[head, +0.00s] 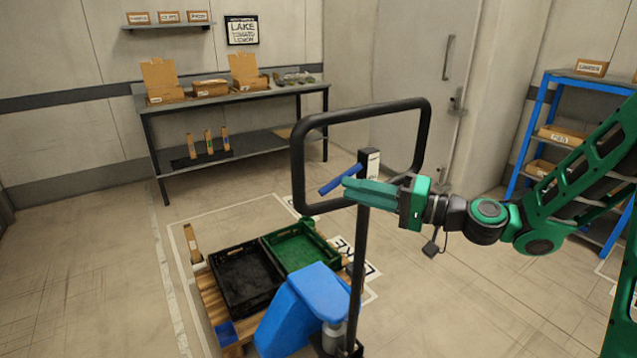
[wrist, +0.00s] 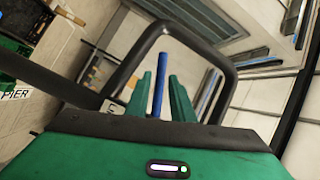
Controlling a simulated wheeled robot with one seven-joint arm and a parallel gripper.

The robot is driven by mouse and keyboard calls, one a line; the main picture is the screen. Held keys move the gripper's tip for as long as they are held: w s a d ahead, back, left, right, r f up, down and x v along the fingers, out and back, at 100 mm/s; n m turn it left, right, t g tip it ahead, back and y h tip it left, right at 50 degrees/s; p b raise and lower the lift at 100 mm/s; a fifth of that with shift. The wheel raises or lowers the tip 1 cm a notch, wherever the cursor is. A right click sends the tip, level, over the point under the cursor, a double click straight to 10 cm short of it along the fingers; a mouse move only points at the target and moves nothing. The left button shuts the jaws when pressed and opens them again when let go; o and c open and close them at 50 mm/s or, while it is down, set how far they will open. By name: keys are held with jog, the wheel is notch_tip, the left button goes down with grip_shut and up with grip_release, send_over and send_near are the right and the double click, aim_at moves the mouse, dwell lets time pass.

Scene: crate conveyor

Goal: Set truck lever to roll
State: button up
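The pallet truck has a blue body (head: 300,308), a dark upright post and a black loop handle (head: 297,160). Its blue lever (head: 336,181) sticks out near the top of the post, inside the loop, and slants up to the right in the head view. My green gripper (head: 362,190) is at the lever, inside the loop area. In the wrist view, the two fingers of my gripper (wrist: 166,98) stand apart with the blue lever (wrist: 158,88) between them, gaps showing on both sides. The lever's base is hidden behind the gripper body.
A wooden pallet (head: 203,290) under the truck bears a black crate (head: 246,312) and a green crate (head: 331,258). A table (head: 240,97) with boxes stands at the back wall. A blue shelf (head: 530,135) is at right. Floor at left is clear.

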jog(key=x, duration=0.9)
jog(key=shift+a, duration=0.3)
jog(key=shift+w, duration=0.1)
jog(key=shift+c, duration=0.4)
grip_shut()
